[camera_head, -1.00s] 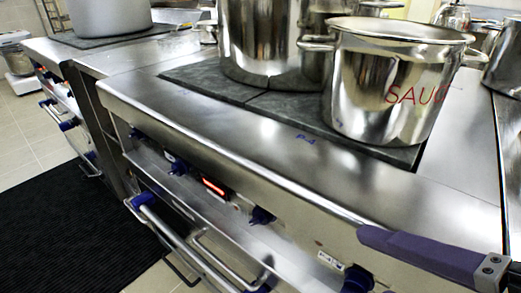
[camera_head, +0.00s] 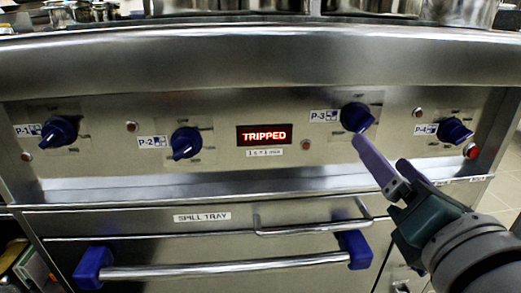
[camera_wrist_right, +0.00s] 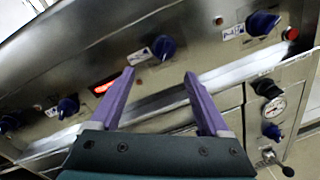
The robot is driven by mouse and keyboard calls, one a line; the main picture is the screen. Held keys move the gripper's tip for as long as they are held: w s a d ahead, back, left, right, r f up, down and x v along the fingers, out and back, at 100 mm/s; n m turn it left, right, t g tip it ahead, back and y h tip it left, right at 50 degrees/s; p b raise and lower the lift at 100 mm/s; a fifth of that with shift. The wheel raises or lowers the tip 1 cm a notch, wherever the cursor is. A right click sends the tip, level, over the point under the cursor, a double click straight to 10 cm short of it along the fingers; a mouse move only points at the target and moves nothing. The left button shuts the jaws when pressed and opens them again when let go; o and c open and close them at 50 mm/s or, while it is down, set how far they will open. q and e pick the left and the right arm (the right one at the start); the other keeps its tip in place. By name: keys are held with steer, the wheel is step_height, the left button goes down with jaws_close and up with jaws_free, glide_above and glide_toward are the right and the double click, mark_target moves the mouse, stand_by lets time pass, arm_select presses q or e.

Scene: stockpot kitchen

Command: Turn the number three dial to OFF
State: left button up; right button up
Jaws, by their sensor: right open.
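The P-3 dial (camera_head: 356,117), a dark blue knob, sits on the steel front panel right of the display. In the right wrist view the same dial (camera_wrist_right: 163,47) lies just beyond the fingertips, between their lines. My right gripper (camera_head: 378,150) is open, its purple fingers pointing up at the dial from below right. In the right wrist view the gripper (camera_wrist_right: 160,74) has nothing between its fingers. I see no clear contact with the dial. The marks around the dial are too small to read. My left gripper is not in view.
The P-1 (camera_head: 59,131), P-2 (camera_head: 186,143) and P-4 (camera_head: 455,130) dials share the panel. The red display (camera_head: 264,135) reads TRIPPED. Below are the spill tray (camera_head: 150,219) and a bar handle (camera_head: 225,269). A gauge (camera_wrist_right: 274,107) is at right in the wrist view.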

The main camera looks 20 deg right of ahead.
mark_target(365, 126)
steer(key=x, duration=0.3)
steer(key=p+x, duration=0.1)
steer(key=x, duration=0.2)
steer(key=d+x, duration=0.1)
steer(key=x, duration=0.3)
steer(key=shift+r, duration=0.1)
jaws_close()
stand_by(0.4)
